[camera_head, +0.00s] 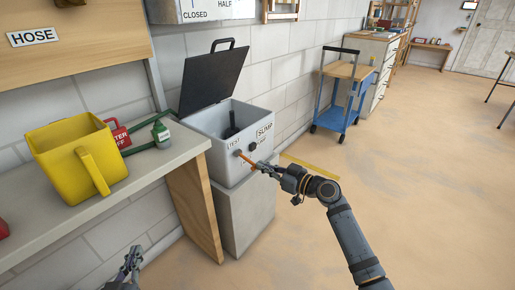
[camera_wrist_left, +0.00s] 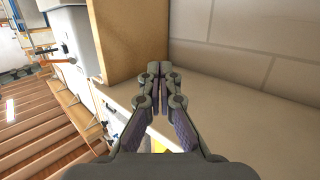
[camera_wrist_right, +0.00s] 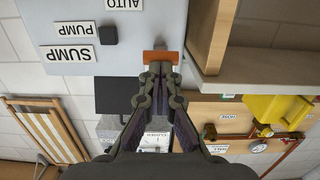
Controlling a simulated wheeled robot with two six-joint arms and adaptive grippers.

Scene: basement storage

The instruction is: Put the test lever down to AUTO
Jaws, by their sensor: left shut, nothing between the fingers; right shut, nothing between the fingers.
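The grey sump pump box (camera_head: 222,168) stands on a concrete block with its dark lid open. The orange test lever (camera_head: 247,160) sticks out from its front face, near the TEST label. It also shows in the right wrist view (camera_wrist_right: 161,57), where the AUTO label (camera_wrist_right: 125,4) is at the top edge. My right gripper (camera_head: 264,167) is shut, with its tips right at the lever's end; whether they touch cannot be told. In the right wrist view the tips (camera_wrist_right: 160,69) hide part of it. My left gripper (camera_head: 133,258) is shut and empty, low beside the shelf.
A black knob (camera_wrist_right: 109,35) sits beside the lever on the box face. A blue cart (camera_head: 333,115) stands behind. Floor to the right is clear.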

